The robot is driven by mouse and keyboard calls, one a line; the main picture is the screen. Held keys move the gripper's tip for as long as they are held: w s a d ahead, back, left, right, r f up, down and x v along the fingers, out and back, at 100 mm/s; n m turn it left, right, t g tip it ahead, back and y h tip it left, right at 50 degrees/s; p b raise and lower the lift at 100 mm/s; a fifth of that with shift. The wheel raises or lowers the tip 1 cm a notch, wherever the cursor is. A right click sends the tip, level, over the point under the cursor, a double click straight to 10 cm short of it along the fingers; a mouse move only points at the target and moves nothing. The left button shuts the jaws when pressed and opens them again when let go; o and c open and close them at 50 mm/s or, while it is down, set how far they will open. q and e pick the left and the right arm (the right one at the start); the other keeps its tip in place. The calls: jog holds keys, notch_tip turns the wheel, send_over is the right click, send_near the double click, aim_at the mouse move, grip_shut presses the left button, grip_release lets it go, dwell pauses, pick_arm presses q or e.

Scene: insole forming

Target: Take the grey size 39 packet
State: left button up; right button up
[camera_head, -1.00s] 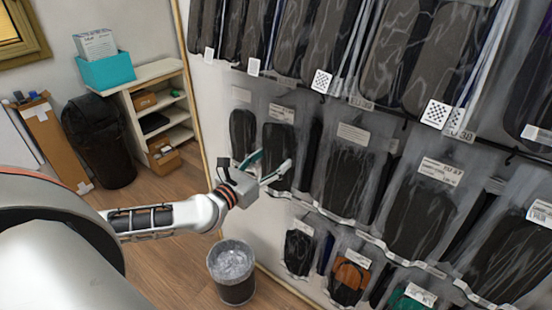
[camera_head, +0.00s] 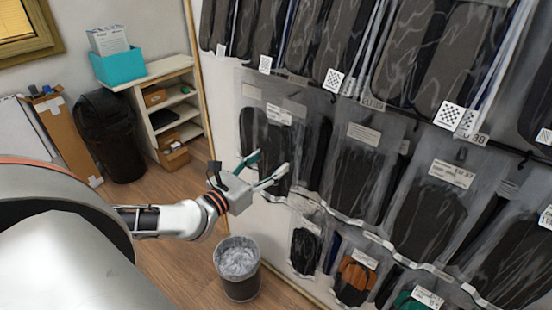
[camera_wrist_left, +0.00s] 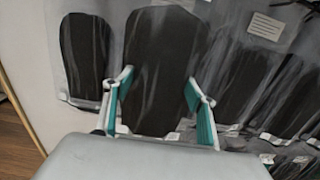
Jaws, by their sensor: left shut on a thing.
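A clear packet with a dark grey insole (camera_head: 270,135) hangs in the middle row of the wall rack, near its left end. A white label (camera_head: 279,115) is at its top; its size is too small to read. My left gripper (camera_head: 272,161) is shut on this packet, with one teal-lined finger on each side of its lower part. The packet also shows in the left wrist view (camera_wrist_left: 158,60), upright between the fingers (camera_wrist_left: 159,80). My right gripper is not in view.
A similar packet (camera_wrist_left: 82,55) hangs close on the left, others on the right, including one marked EU 37 (camera_head: 437,205). Smaller packets (camera_head: 355,278) hang below. A waste bin (camera_head: 240,285) stands on the floor beneath my arm. Shelves (camera_head: 170,100) stand behind.

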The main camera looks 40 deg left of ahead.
pick_arm(q)
jog(key=s+p, duration=0.1)
jog(key=s, duration=1.1)
jog(key=shift+s+a, duration=0.3)
jog(key=shift+a, duration=0.15)
